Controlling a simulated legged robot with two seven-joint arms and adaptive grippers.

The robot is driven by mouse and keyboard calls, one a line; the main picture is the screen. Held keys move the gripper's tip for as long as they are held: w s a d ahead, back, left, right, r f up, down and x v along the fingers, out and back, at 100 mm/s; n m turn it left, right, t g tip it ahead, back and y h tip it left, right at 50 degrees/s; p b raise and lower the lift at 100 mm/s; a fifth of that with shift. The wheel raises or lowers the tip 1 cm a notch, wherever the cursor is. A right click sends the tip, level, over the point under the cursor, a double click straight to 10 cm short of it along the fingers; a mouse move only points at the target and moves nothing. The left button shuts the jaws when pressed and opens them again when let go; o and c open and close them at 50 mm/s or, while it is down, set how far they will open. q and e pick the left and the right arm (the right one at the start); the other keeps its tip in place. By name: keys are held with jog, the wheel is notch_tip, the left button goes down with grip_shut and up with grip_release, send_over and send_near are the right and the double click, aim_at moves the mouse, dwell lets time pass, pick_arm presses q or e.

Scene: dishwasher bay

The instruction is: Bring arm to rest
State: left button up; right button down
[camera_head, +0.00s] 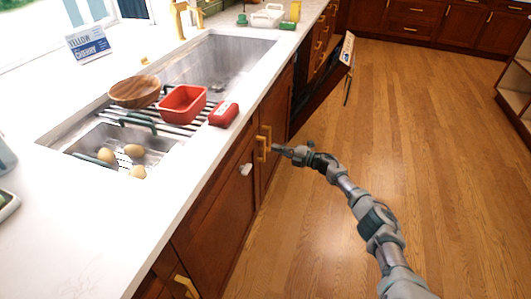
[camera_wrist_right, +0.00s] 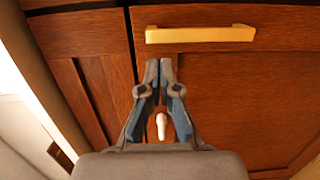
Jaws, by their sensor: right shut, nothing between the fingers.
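My right arm reaches in from the lower right of the head view. Its gripper (camera_head: 277,148) is in front of the wooden cabinet fronts below the counter, close to a brass handle (camera_head: 262,147). In the right wrist view the gripper (camera_wrist_right: 159,62) has its two fingertips together with nothing held. There the brass handle (camera_wrist_right: 200,34) lies just beyond the fingertips; I cannot tell whether they touch. A small white knob-like thing (camera_wrist_right: 161,126) shows between the finger bases. My left gripper is not in view.
The counter (camera_head: 110,240) holds a sink with a wooden bowl (camera_head: 135,91), a red container (camera_head: 183,103) and a red box (camera_head: 223,114) around it. A dishwasher door (camera_head: 325,92) stands open further back. The wood floor (camera_head: 440,140) on the right is clear.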

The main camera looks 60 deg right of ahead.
jog(key=shift+s+d+b, duration=0.7)
jog(key=shift+s+d, duration=0.85)
jog(key=shift+d, duration=0.3)
